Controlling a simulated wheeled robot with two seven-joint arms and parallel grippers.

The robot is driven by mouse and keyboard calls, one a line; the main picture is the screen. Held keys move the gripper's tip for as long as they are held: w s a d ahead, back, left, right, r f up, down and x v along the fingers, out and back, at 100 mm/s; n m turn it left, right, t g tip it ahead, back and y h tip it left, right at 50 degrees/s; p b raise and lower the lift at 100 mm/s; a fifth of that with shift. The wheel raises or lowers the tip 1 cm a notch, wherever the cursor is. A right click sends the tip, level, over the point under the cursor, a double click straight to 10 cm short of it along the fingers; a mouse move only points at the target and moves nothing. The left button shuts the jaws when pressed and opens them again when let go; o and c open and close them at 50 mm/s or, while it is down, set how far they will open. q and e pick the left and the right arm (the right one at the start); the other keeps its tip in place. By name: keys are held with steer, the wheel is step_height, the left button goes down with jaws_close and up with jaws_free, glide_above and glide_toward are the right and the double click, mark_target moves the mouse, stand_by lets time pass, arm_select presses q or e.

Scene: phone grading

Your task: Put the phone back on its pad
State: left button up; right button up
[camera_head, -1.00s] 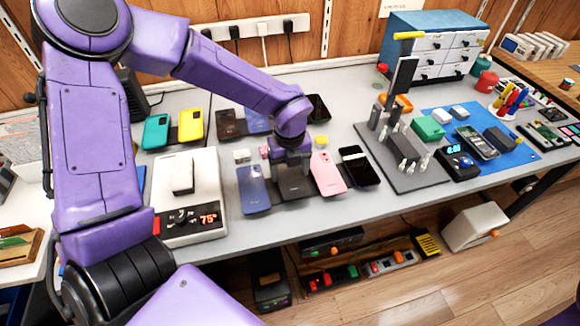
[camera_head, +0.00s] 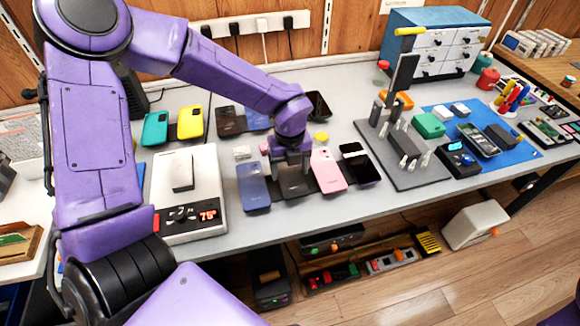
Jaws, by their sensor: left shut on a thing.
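My left gripper (camera_head: 292,166) points down over the bench between a blue phone (camera_head: 253,188) and a pink phone (camera_head: 328,171). Its fingers are shut on a phone, which is mostly hidden by the gripper. A dark, flat surface (camera_head: 296,187) shows just below the fingers, between the two phones. I cannot tell whether it is the held phone or its pad, nor whether the phone touches the pad. A black phone (camera_head: 361,168) lies to the right of the pink one. My right gripper is not in view.
A white device with a red display (camera_head: 207,215) stands at left. Teal (camera_head: 155,129) and yellow (camera_head: 190,122) phones lie behind it. A grey fixture (camera_head: 410,175) and blue mat (camera_head: 515,154) with parts lie at right. The bench strip in front of the phones is clear.

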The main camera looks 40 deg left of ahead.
arm_select(q)
steer(key=shift+f, duration=0.4)
stand_by(1.0)
steer(key=o, duration=1.2)
steer(key=shift+o, duration=0.2)
steer(key=shift+r, duration=0.2)
steer(key=shift+r+p, duration=0.35)
steer(key=shift+r, duration=0.05)
step_height(320, 180, up, 7)
steer(key=p, duration=0.6)
steer(key=shift+r, duration=0.1)
